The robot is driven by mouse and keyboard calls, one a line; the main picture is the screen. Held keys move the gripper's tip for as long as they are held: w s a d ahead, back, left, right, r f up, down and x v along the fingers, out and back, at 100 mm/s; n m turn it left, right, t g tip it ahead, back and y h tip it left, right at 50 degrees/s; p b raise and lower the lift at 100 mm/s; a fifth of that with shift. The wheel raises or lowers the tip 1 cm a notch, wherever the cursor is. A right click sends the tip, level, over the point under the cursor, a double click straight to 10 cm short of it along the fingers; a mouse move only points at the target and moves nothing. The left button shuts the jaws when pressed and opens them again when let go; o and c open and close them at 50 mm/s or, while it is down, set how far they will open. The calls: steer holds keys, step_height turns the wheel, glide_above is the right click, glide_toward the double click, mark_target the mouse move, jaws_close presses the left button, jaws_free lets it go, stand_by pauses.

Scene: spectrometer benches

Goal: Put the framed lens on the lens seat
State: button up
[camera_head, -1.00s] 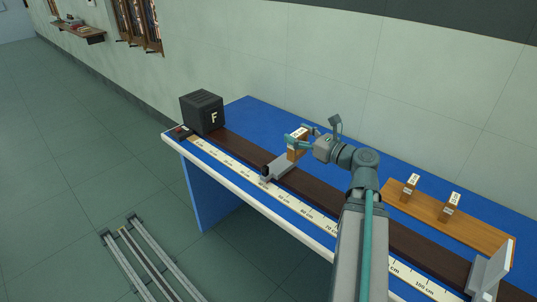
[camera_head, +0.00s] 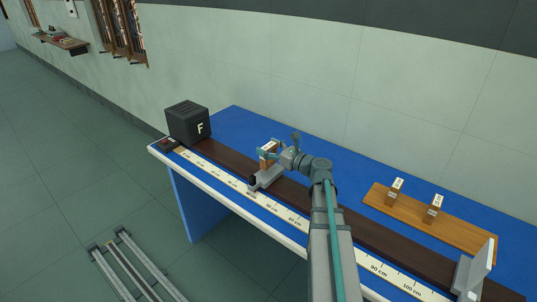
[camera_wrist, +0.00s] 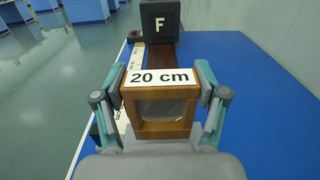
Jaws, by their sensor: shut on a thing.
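The framed lens (camera_wrist: 160,105) is a wooden frame around a clear lens, with a white "20 cm" label on top. In the wrist view it sits upright between the two fingers of my gripper (camera_wrist: 160,112), which is shut on its sides. In the head view the framed lens (camera_head: 267,158) is just above or at the grey lens seat (camera_head: 266,179), which stands on the dark rail. I cannot tell whether frame and seat touch. My gripper (camera_head: 276,156) reaches in from the right. The seat is hidden in the wrist view.
A black box marked F (camera_head: 188,122) stands at the rail's far end. A centimetre scale (camera_head: 290,216) runs along the bench front. Two more framed lenses (camera_head: 396,190) (camera_head: 434,208) stand on a wooden board (camera_head: 464,230). A white screen (camera_head: 480,265) stands at the near right.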

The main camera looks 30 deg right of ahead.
steer(key=shift+w+f, duration=0.1)
steer(key=shift+f, duration=1.5)
steer(key=shift+f, duration=0.2)
steer(key=o, duration=1.2)
steer(key=shift+r, duration=0.1)
steer(key=shift+r, duration=0.2)
steer(key=b+v, duration=0.1)
steer(key=v, duration=1.1)
steer(key=shift+b, duration=0.35)
